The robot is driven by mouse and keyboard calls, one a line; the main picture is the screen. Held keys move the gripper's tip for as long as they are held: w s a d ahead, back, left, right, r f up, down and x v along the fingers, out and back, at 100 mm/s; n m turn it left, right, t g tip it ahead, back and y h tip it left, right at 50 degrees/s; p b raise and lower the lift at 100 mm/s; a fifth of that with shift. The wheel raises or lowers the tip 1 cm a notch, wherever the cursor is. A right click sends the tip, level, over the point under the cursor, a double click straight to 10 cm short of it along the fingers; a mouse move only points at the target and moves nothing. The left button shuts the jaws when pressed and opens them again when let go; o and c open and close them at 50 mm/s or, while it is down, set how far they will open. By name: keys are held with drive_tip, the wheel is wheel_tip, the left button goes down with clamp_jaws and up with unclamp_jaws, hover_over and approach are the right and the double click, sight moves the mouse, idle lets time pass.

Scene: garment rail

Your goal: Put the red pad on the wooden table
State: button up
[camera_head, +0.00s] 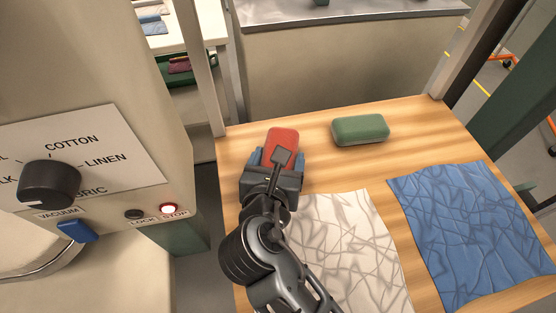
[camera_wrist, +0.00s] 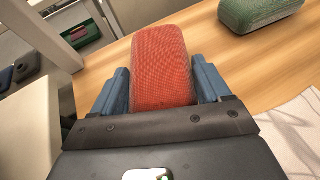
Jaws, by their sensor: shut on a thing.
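The red pad (camera_head: 283,139) is a rounded block at the far left part of the wooden table (camera_head: 315,165). My gripper (camera_head: 277,157) is shut on the red pad, with its blue fingers on either side. In the wrist view the red pad (camera_wrist: 161,65) sits between the two blue fingers of my gripper (camera_wrist: 163,88) and sticks out ahead of them. The wooden table (camera_wrist: 270,75) shows beneath and beside it. I cannot tell whether the pad touches the tabletop or is just above it. The pad's near end is partly hidden by my gripper.
A green pad (camera_head: 360,130) lies to the right of the red pad. A white crumpled cloth (camera_head: 350,240) and a blue crumpled cloth (camera_head: 470,230) lie on the table's nearer part. A machine with a fabric dial (camera_head: 50,184) stands at left. A post (camera_head: 211,70) rises by the table's far left corner.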

drive_tip(key=shift+f, duration=0.25)
drive_tip(key=o, duration=1.1)
drive_tip(key=shift+f, duration=0.1)
drive_tip(key=v, duration=1.2)
